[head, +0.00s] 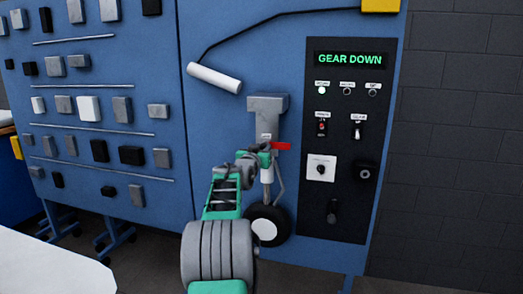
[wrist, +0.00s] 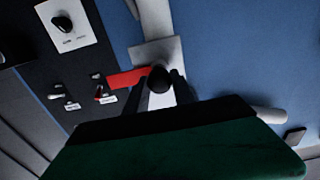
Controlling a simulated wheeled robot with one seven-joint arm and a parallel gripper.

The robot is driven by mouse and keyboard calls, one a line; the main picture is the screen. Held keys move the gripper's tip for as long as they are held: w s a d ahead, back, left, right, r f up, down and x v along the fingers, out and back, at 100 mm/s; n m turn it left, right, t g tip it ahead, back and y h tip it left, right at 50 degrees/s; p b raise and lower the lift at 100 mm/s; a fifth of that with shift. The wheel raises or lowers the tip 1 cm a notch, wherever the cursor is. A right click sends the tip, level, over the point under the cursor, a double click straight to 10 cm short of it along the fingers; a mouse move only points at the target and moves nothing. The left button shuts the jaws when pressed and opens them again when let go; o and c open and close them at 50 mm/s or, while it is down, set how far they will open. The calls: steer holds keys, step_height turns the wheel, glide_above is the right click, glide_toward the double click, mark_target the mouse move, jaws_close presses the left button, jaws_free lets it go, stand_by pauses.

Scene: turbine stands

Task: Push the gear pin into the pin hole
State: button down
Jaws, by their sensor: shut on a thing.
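The gear pin shows in the wrist view as a dark round head (wrist: 159,78) between my fingertips, with a red flag (wrist: 126,77) beside it. In the head view the red flag (head: 281,146) sticks out to the right of my gripper (head: 266,149). My gripper (wrist: 160,88) is shut on the pin, in front of the grey landing gear leg (head: 267,106). The leg's pale block (wrist: 152,52) lies behind the pin in the wrist view. The pin hole and the pin's shaft are hidden, so I cannot tell how deep the pin sits.
A black control panel (head: 349,205) with switches and a lit GEAR DOWN display (head: 348,59) stands right of the leg. A wheel (head: 279,218) is below. A white cylinder (head: 214,78) hangs upper left. A white surface (head: 45,260) is at lower left.

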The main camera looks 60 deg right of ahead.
steer(key=c, duration=1.5)
jaws_free()
steer(key=shift+r, duration=0.35)
steer(key=shift+o, duration=0.8)
steer(key=shift+s+d+f, duration=0.1)
steer(key=shift+d+f, duration=0.1)
steer(key=shift+d, duration=0.1)
steer(key=o, duration=0.3)
steer(key=shift+a+f, duration=0.1)
steer(key=shift+o, duration=1.1)
steer(key=shift+a+f, duration=0.1)
steer(key=shift+f, duration=0.05)
steer(key=a+b, duration=0.6)
steer(key=b, duration=0.1)
steer(key=shift+s+a, duration=0.4)
steer(key=shift+s, duration=0.05)
